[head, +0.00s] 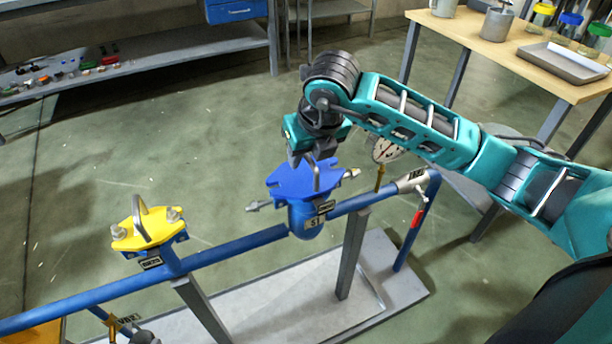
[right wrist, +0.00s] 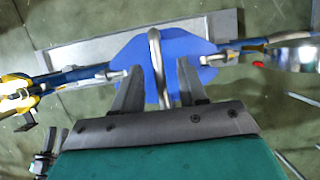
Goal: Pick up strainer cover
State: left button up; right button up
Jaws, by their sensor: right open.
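The blue strainer cover (head: 288,184), a flat plate with a grey loop handle (head: 316,176), sits on the blue strainer body (head: 306,220) labelled S1. Swing bolts stick out on both sides of it. My right gripper (head: 308,160) is just above the cover, pointing down. In the right wrist view the cover (right wrist: 196,47) lies below the open fingers (right wrist: 158,66), and the handle (right wrist: 155,45) runs between them. I cannot tell whether a finger touches the handle. My left gripper is not in view.
A yellow cover (head: 148,237) with its own handle stands on the blue pipe (head: 235,250) to the left. A gauge (head: 386,150) and valve stand close by on the right. A wooden table (head: 500,50) with vessels is at back right; a shelf (head: 140,65) is at back left.

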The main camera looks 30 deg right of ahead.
jog(key=shift+x, duration=0.8)
jog(key=shift+c, duration=0.3)
grip_shut()
dwell(0.4)
jog(key=shift+r, duration=0.2)
